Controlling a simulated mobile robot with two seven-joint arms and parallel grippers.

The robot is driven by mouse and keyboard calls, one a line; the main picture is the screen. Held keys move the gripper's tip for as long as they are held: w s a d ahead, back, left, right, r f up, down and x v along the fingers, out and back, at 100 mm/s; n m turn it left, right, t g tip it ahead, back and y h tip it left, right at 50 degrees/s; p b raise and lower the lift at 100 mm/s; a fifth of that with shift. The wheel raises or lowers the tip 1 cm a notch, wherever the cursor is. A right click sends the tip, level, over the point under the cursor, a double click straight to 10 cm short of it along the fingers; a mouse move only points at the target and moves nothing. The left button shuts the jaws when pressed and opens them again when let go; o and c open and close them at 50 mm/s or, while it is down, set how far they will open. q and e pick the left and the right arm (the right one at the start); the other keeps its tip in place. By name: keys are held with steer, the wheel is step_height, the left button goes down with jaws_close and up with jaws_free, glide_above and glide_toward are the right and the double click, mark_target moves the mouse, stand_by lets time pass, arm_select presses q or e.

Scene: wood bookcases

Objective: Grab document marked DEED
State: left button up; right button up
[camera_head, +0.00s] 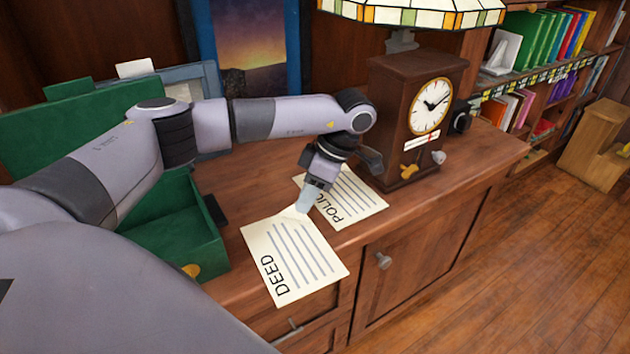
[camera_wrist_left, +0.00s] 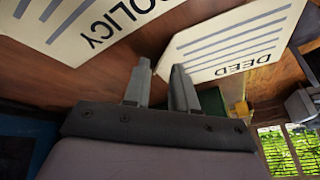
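The DEED document (camera_head: 295,258) is a cream sheet with dark lines. It lies on the wooden cabinet top and its near end reaches over the front edge. My left gripper (camera_head: 304,198) points down at its far corner, beside the POLICY document (camera_head: 352,200). In the left wrist view, the two fingers (camera_wrist_left: 162,88) are apart, with a corner of the DEED sheet (camera_wrist_left: 235,45) by the right finger. I cannot tell whether they touch. The POLICY sheet (camera_wrist_left: 75,22) is at the upper left there. My right gripper is not in view.
A green open box (camera_head: 175,235) stands left of the DEED sheet. A wooden clock (camera_head: 405,120) stands behind the POLICY sheet, beneath a stained-glass lampshade (camera_head: 420,14). Bookshelves (camera_head: 545,75) stand at the right.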

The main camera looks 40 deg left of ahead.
arm_select(q)
steer(key=shift+x, duration=1.3)
jaws_close()
steer(key=shift+d, duration=0.1)
steer(key=shift+w+d, duration=0.15)
steer(key=shift+w, duration=0.65)
steer(key=shift+o, duration=1.5)
jaws_free()
steer(key=shift+s, duration=0.1)
